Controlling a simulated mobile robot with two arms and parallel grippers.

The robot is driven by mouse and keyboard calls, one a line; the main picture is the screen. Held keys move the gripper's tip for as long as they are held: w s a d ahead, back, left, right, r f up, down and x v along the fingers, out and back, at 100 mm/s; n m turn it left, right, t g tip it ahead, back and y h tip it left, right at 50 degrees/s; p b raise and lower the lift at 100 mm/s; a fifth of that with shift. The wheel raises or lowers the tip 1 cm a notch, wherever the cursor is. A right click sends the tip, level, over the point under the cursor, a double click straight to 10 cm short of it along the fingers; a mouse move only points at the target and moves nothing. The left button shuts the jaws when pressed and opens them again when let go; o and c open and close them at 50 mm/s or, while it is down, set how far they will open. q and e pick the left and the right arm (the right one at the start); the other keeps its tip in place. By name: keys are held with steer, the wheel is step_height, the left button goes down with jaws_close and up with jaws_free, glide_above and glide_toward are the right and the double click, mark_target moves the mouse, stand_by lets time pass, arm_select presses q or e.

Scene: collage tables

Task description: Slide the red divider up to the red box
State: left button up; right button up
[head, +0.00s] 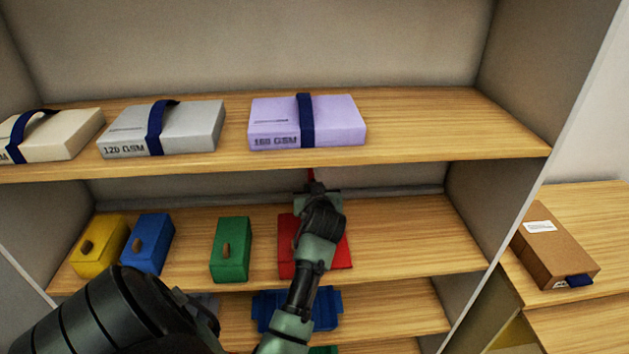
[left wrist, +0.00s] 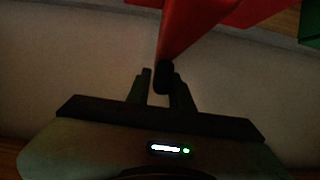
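The red box (head: 338,252) sits on the middle shelf, partly hidden behind my left gripper. My left gripper (head: 320,200) reaches into that shelf bay, under the upper shelf. A thin red piece, the red divider (head: 311,176), shows just above the gripper; most of it is hidden. In the left wrist view, the red divider (left wrist: 190,30) ends in a dark knob (left wrist: 163,77). The fingertips of my left gripper (left wrist: 161,85) are on both sides of this knob; I cannot tell whether they press on it. My right gripper is in neither view.
A green box (head: 231,250), a blue box (head: 147,245) and a yellow box (head: 98,245) stand left on the same shelf. Packs with blue straps, including a lilac one (head: 340,120), lie on the upper shelf (head: 420,125) above. The shelf's right part is clear.

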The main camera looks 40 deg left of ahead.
arm_select(q)
steer(key=shift+o, duration=0.6)
steer(key=shift+w+a+f, duration=0.1)
steer(key=shift+w+f, duration=0.05)
steer(key=b+v, duration=0.2)
steer(key=v, duration=0.5)
steer(key=shift+s+d, duration=0.25)
